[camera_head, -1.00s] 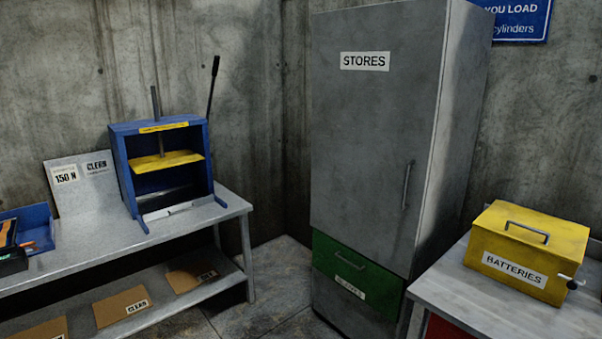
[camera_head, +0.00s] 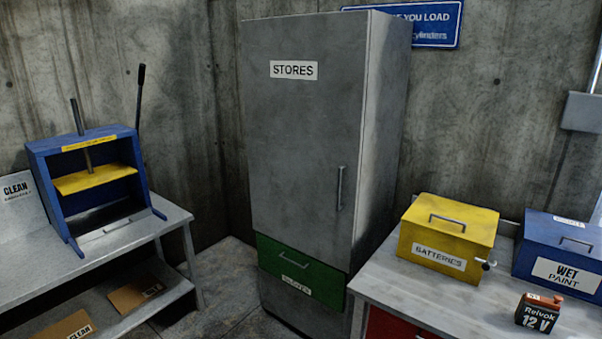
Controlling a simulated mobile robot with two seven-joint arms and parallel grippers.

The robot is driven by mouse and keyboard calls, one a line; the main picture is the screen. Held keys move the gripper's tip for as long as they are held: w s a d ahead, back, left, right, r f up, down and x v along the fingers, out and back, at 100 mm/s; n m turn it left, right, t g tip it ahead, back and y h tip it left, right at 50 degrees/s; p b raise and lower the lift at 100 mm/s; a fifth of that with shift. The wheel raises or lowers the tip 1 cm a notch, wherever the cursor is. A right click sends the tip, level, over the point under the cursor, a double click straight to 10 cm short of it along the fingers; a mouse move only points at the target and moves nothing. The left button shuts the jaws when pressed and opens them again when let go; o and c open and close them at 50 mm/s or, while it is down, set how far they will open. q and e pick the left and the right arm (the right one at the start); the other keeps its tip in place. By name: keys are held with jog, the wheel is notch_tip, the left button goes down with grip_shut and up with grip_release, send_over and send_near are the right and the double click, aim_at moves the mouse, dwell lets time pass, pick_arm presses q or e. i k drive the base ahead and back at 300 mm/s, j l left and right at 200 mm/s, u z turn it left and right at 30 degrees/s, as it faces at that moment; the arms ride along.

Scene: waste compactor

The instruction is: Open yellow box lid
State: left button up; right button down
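The yellow box (camera_head: 432,248) labelled BATTERIES stands on the grey bench at the right. Its lid (camera_head: 450,219) is shut and has a grey handle on top. A small latch or knob (camera_head: 486,264) sticks out at its front right corner. Neither of my grippers shows in the head view.
A blue box (camera_head: 558,250) labelled WET PAINT stands right of the yellow box. A 12 V battery (camera_head: 538,313) sits on the bench in front. The tall grey STORES cabinet (camera_head: 300,150) stands left of the bench. A blue press (camera_head: 90,180) stands on the left table.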

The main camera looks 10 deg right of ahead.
aim_at(475, 224)
jog(key=z, duration=1.3)
jog(key=i+j, duration=0.2)
jog(key=i+j+z, duration=0.15)
jog(key=j, duration=0.3)
jog(key=i+j, duration=0.2)
jog(key=j, duration=0.15)
jog(key=i+j+z, duration=0.2)
jog(key=i+j, duration=0.15)
jog(key=j, duration=0.35)
